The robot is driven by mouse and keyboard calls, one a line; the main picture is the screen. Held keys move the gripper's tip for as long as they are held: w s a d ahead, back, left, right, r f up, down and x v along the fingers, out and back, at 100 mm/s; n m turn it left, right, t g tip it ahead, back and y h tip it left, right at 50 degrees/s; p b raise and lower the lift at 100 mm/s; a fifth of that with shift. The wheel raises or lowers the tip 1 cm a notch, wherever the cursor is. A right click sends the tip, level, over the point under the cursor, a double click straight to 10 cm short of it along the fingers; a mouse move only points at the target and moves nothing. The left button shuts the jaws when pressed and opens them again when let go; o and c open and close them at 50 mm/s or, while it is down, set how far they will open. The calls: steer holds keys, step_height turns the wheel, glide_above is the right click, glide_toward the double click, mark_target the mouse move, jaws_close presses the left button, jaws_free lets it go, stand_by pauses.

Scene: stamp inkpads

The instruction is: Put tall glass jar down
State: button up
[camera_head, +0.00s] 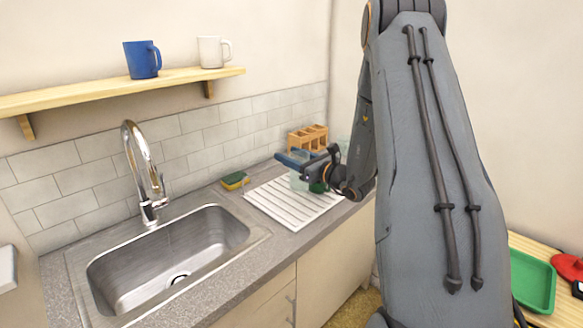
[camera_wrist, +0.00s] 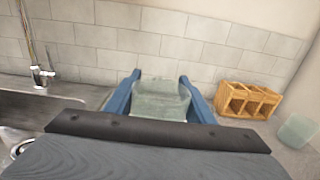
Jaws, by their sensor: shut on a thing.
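The tall glass jar (camera_wrist: 160,98) is clear and slightly greenish, and it sits between the two blue fingers of my gripper (camera_wrist: 160,88) in the wrist view. My gripper (camera_head: 294,160) is shut on it. In the head view the jar (camera_head: 298,182) shows faintly below the fingers, over the far part of the white ribbed drainboard (camera_head: 290,210). My wrist partly hides it. I cannot tell whether its base touches the drainboard.
A wooden divided holder (camera_head: 308,138) stands by the wall; another clear glass (camera_wrist: 298,130) stands right of it. A yellow-green sponge (camera_head: 235,181) lies left of the drainboard. The sink (camera_head: 170,250) and faucet (camera_head: 142,170) are further left. The drainboard's near part is clear.

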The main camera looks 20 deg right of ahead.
steer(key=shift+f+p, duration=0.55)
steer(key=shift+f, duration=1.55)
steer(key=shift+f, duration=0.15)
steer(key=o, duration=1.7)
steer(key=shift+c, duration=0.2)
steer(key=b+v, duration=0.4)
steer(key=v, duration=0.8)
